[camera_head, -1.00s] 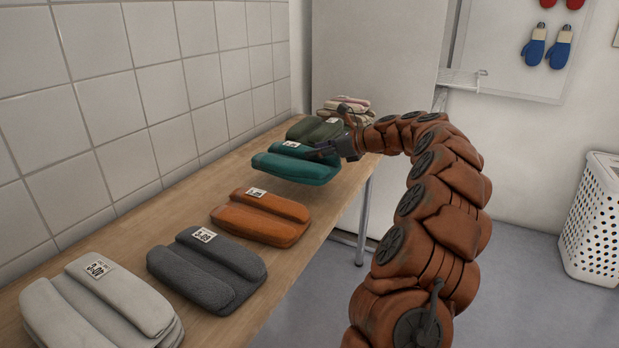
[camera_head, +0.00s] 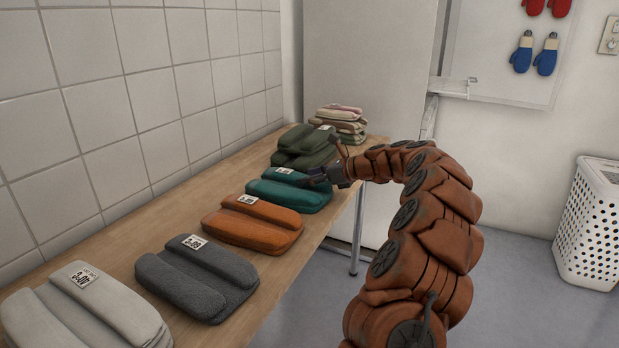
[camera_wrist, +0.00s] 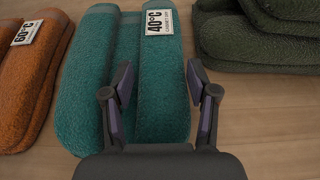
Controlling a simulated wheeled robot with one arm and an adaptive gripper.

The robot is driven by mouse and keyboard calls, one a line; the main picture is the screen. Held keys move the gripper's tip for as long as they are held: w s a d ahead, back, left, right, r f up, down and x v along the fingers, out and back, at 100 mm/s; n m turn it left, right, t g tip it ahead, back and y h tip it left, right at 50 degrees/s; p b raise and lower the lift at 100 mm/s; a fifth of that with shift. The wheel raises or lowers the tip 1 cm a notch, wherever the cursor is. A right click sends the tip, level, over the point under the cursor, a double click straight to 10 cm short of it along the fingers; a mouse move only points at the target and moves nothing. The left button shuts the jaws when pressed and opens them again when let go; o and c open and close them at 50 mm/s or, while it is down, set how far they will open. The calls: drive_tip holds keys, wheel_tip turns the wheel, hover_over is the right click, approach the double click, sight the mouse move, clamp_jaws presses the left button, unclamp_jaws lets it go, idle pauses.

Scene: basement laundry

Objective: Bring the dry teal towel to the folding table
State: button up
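The teal towel (camera_head: 290,196), folded with a white 40°C tag, lies on the long wooden table (camera_head: 160,237) between an orange towel and dark green towels. In the wrist view the teal towel (camera_wrist: 95,85) fills the left middle. My gripper (camera_head: 324,165) is at the towel's right end. In the wrist view its two fingers (camera_wrist: 159,80) are spread apart, with the tagged fold of the towel between them in the picture. I cannot tell whether a finger touches the towel. I cannot tell whether this table is the folding table.
An orange towel (camera_head: 252,225), a dark grey towel (camera_head: 197,280) and a light grey towel (camera_head: 85,315) lie nearer. Dark green towels (camera_head: 305,150) and a striped stack (camera_head: 341,124) lie beyond. Tiled wall borders the left. A white basket (camera_head: 590,225) stands right on open floor.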

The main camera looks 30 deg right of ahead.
drive_tip(key=shift+o, duration=1.3)
drive_tip(key=p+v, duration=0.3)
drive_tip(key=v, duration=0.7)
drive_tip(key=shift+s+d+r, duration=0.1)
drive_tip(key=shift+s+r, duration=0.15)
drive_tip(key=shift+r, duration=0.05)
drive_tip(key=shift+s+d+r, duration=0.15)
drive_tip(key=shift+s+d, duration=0.2)
drive_tip(key=shift+s, duration=0.2)
